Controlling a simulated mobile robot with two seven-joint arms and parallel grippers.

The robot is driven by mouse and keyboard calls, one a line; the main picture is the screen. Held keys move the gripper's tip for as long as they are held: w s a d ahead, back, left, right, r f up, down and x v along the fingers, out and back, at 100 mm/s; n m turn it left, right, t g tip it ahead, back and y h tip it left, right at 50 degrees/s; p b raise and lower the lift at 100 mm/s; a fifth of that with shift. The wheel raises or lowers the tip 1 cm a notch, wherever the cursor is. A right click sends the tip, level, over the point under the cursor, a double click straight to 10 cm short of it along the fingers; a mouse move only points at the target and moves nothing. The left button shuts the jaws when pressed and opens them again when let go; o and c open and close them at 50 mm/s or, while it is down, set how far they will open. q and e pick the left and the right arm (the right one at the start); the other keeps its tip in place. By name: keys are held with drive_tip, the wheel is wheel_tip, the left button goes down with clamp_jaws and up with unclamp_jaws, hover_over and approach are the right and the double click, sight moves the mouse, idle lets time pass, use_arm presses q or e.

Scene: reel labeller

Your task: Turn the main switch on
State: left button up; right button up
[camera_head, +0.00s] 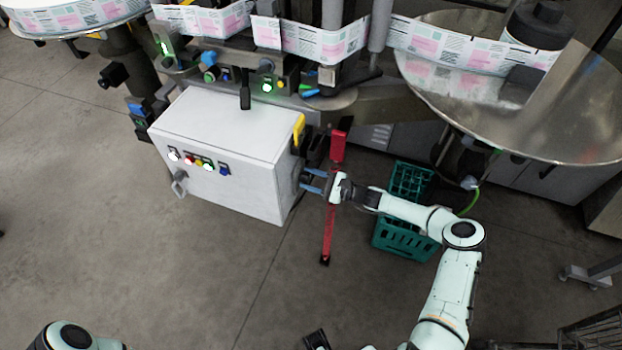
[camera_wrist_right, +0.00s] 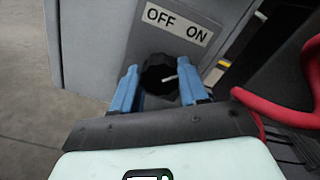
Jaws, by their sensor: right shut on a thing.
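The main switch (camera_wrist_right: 158,74) is a black rotary knob on the side of the white control box (camera_head: 215,150). An OFF ON label (camera_wrist_right: 178,25) sits above the knob in the wrist view. The knob's white mark points to the right, toward the ON side. My right gripper (camera_head: 307,180) is at the box's right side, with its blue fingers on either side of the knob. It is shut on the knob. In the head view the knob is hidden by the fingers.
A red stand (camera_head: 328,225) is close beside my right gripper. A green crate (camera_head: 400,240) lies under my right forearm. A large metal disc (camera_head: 480,110) overhangs at the right. Coloured buttons (camera_head: 198,161) are on the box front. The floor at the left is clear.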

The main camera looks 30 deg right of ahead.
drive_tip(key=o, duration=1.1)
drive_tip(key=shift+c, duration=0.2)
drive_tip(key=shift+d, duration=0.1)
drive_tip(key=v, duration=1.3)
drive_tip(key=shift+s+d, duration=0.1)
